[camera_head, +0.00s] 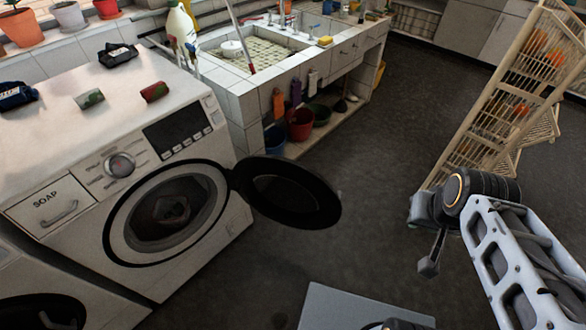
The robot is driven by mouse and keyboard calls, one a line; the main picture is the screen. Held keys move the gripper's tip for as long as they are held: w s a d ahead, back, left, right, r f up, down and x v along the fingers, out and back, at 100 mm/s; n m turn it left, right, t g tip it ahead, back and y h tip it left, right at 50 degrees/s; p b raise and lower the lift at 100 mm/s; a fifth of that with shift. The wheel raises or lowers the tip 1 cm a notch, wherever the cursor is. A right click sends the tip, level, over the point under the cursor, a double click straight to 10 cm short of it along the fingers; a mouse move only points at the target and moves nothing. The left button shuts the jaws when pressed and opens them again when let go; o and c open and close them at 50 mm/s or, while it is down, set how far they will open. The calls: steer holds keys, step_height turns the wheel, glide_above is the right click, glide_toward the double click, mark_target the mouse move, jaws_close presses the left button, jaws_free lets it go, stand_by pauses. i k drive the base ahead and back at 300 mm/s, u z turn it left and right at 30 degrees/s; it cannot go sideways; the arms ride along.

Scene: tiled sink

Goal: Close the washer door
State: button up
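The white front-loading washer (125,150) stands at the left. Its round black door (290,195) is open, swung out to the right from the hinge at the right side of the porthole. The drum opening (168,210) is uncovered, with dark cloth-like contents inside. My gripper (428,264) is at the right, beyond the door's free edge and apart from it, with clear floor between them. It looks small and dark, and its fingers cannot be told apart. I see nothing held in it.
Small items lie on the washer top, including a red can (154,92). A tiled sink (255,52) stands behind, with buckets (300,124) beneath. A wooden rack (510,90) stands at the right. Another machine (45,310) is at the lower left. Dark floor (375,145) is clear between.

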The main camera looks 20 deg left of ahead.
mark_target(286, 192)
steer(key=i, duration=2.9)
steer(key=u, duration=2.6)
steer(key=k, duration=0.55)
steer(key=u, duration=1.75)
